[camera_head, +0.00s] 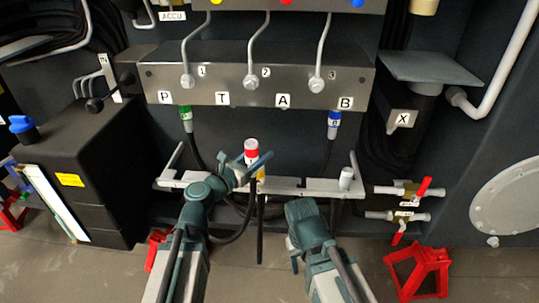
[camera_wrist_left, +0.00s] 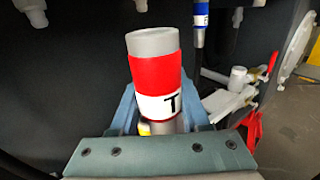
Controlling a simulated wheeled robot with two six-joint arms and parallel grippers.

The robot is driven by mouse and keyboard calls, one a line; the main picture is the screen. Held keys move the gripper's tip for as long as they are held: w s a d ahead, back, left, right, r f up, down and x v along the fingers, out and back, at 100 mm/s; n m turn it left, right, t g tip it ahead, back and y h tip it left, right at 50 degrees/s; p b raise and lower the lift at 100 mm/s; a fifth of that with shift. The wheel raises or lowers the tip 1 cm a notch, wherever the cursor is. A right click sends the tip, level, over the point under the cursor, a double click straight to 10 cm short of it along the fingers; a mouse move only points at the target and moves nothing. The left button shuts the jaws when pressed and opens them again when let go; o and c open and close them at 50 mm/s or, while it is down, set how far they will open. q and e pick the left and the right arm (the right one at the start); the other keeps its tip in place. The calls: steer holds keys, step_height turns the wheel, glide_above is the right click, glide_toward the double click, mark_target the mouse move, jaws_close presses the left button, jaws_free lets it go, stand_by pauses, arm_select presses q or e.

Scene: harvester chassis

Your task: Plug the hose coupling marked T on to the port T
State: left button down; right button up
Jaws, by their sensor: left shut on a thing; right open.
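The hose coupling marked T (camera_head: 251,147) has a grey top, a red band and a white band. My left gripper (camera_head: 252,172) is shut on it and holds it nearly upright, open end up, below the manifold. In the left wrist view the coupling (camera_wrist_left: 155,85) stands between the jaws (camera_wrist_left: 158,125), its T readable. The T label (camera_head: 222,99) is on the manifold front, above and left of the coupling; the port T under it is not clearly visible in the head view. The coupling is apart from the manifold. My right gripper (camera_head: 302,222) is open and empty, lower right.
A green coupling (camera_head: 186,116) hangs under P and a blue coupling (camera_head: 334,122) under B. A pale rail (camera_head: 290,187) runs behind my grippers. Red-handled valves (camera_head: 408,190) are at right, and a dark box (camera_head: 90,165) at left. Space between manifold and rail is mostly clear.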

arm_select(q)
steer(key=a, duration=0.8)
stand_by(0.4)
step_height(320, 180, down, 2)
steer(key=shift+f+b, duration=0.2)
steer(key=shift+b, duration=1)
steer(key=shift+w, duration=0.1)
steer(key=w, duration=1.6)
steer(key=shift+w, duration=0.2)
